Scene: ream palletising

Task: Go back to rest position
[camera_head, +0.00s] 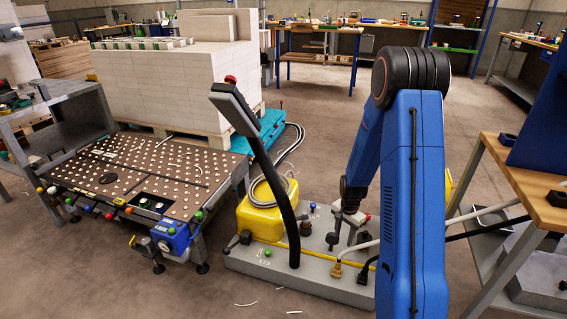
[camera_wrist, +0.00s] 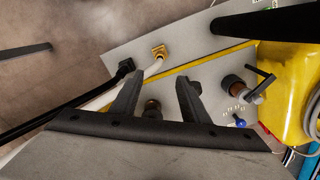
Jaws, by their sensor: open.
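My gripper (camera_head: 343,236) hangs low over my own grey base in the head view, under the folded blue arm. In the wrist view my gripper (camera_wrist: 157,92) shows two dark fingers spread apart with nothing between them. No ream is in its grasp. A tall stack of white reams (camera_head: 175,85) stands on a wooden pallet (camera_head: 190,139) at the back left, well away from my gripper. The stack's top is uneven, with a higher block on the right and several small items along its left part.
A ball-studded table (camera_head: 135,170) stands at the left, with a blue device (camera_head: 172,236) at its front corner. A wooden-topped bench (camera_head: 535,185) stands close on the right. Workbenches (camera_head: 320,29) line the back. Open floor (camera_head: 320,125) lies between.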

